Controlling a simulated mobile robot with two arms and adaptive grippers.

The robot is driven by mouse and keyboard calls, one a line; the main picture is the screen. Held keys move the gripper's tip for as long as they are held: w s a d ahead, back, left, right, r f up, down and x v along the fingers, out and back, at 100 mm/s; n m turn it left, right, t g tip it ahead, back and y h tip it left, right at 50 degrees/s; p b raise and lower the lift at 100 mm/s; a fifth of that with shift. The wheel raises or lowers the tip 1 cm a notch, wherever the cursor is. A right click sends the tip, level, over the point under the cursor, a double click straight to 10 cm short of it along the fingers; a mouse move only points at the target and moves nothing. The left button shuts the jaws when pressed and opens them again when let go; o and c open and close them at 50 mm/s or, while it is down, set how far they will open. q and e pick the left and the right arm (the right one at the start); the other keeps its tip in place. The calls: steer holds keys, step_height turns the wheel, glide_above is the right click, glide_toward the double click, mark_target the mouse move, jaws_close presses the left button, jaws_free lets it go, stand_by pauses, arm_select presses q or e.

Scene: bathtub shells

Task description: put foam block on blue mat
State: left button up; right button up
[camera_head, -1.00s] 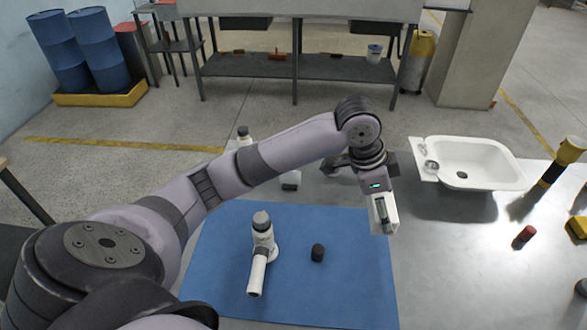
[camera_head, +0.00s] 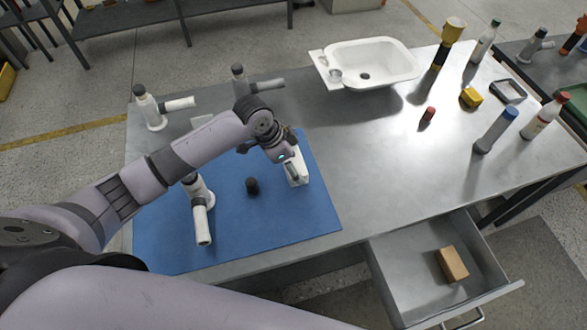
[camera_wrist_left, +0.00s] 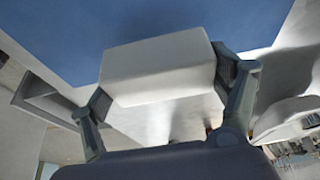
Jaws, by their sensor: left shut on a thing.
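The white foam block (camera_head: 299,169) is held in my left gripper (camera_head: 288,161) near the right edge of the blue mat (camera_head: 275,222). In the left wrist view, the foam block (camera_wrist_left: 160,70) sits between the two fingers, with the blue mat (camera_wrist_left: 130,18) beyond it. In the head view the block appears over the mat; I cannot tell whether it touches it. My right gripper is not in view.
An open drawer (camera_head: 405,262) at the front holds a tan block (camera_head: 453,264). The mat's front right is clear.

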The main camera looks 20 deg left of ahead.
arm_select(q)
steer(key=shift+f, duration=2.2)
steer(key=shift+f, duration=0.1)
steer(key=o, duration=0.7)
steer(key=shift+r, duration=0.2)
steer(key=v, duration=1.2)
steer(key=shift+b, duration=0.35)
steer(key=shift+a+f, duration=0.1)
steer(key=shift+f, duration=0.05)
